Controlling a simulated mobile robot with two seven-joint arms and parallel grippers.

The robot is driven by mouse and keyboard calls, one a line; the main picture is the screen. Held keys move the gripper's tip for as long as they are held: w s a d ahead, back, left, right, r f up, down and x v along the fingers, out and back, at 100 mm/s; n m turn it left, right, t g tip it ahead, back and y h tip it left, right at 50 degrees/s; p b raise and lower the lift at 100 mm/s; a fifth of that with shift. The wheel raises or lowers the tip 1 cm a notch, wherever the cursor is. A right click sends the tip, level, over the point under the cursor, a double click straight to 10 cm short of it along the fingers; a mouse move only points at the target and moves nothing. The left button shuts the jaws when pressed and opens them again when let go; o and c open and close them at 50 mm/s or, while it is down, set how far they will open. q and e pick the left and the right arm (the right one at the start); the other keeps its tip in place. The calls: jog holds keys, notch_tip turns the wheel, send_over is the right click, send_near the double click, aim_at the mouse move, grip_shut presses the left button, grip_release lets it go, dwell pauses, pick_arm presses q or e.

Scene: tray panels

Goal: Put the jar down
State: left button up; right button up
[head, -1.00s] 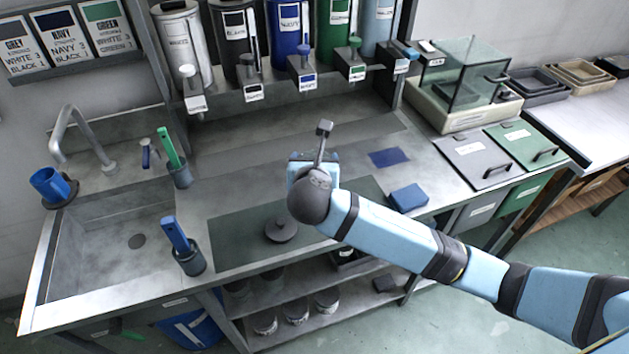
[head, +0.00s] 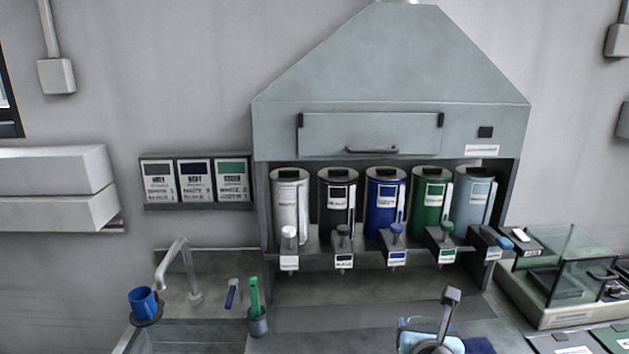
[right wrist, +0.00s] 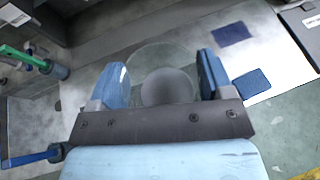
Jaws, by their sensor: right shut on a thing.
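My right gripper (right wrist: 164,78) is shut on the jar (right wrist: 150,58) in the right wrist view. The jar is clear glass with a round rim, and a grey disc shows through its middle. One blue finger sits on each side of it. The right gripper (head: 425,340) also shows at the bottom edge of the head view, with most of the hand and arm cut off. I cannot tell whether the jar touches the counter. My left gripper is not in view.
A blue cloth (right wrist: 252,84) and a dark blue patch (right wrist: 233,33) lie right of the jar. Several coloured canisters (head: 385,200) stand under the hood. A blue cup (head: 143,302) stands by the tap. A green-handled tool stands in a small pot (head: 257,322). A glass case (head: 570,275) stands at right.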

jog(key=s+d+f+n+y+p, duration=0.1)
jog(key=s+d+n+y+p, duration=0.1)
jog(key=s, duration=0.4)
jog(key=shift+s+d+n+t+y+p, duration=0.35)
jog(key=shift+d+y+p, duration=0.15)
jog(key=shift+d+p, duration=0.35)
jog(key=shift+f, duration=0.2)
jog(key=shift+r, duration=0.15)
